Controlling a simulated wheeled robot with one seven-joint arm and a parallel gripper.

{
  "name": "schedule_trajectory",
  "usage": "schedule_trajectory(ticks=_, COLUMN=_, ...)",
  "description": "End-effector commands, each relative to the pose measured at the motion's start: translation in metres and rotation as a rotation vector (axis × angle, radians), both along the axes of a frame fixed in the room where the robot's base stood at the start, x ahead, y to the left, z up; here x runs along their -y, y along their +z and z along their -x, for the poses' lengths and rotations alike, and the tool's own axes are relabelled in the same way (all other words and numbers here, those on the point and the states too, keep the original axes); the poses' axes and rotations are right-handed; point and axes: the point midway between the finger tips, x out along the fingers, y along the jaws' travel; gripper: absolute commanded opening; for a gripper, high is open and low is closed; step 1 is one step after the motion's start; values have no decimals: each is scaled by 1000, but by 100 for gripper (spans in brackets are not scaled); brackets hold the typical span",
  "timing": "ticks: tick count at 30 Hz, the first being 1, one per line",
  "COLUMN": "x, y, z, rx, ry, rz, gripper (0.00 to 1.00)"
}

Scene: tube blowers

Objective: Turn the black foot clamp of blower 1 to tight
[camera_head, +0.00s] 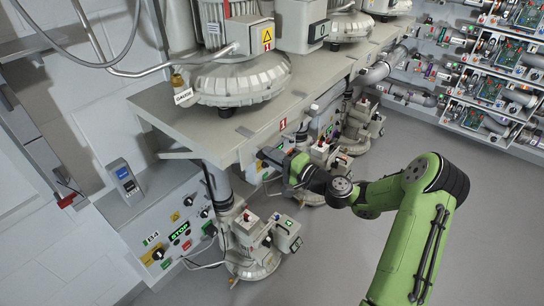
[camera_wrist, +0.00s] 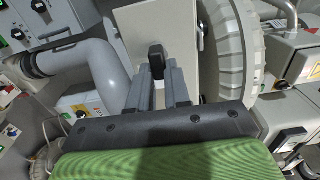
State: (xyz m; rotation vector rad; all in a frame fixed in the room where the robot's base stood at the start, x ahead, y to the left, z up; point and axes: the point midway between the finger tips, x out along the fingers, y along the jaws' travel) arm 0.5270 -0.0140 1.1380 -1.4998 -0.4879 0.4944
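The handle lines up with that gap at the fingertips. Whether the fingers press on it or only flank it is unclear. In the head view my gripper (camera_head: 272,160) is just below the bench's front edge, and the clamp is hidden there.
The grey bench (camera_head: 185,120) overhangs close to my gripper. In the wrist view a grey pipe (camera_wrist: 105,65) is left and a ribbed housing (camera_wrist: 228,50) right. Open floor (camera_head: 320,260) lies in front.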

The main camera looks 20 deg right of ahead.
Motion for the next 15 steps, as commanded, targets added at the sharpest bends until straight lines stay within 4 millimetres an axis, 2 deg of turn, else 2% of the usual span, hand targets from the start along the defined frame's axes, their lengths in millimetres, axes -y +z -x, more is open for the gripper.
schedule_trajectory(ticks=1, x=1, y=-1, z=0, rx=-5, ry=-2, rz=-1, gripper=23)
schedule_trajectory(ticks=5, x=0, y=-1, z=0, rx=-3, ry=-1, rz=0, gripper=43)
schedule_trajectory(ticks=15, x=5, y=-1, z=5, rx=-2, ry=-2, rz=0, gripper=43)
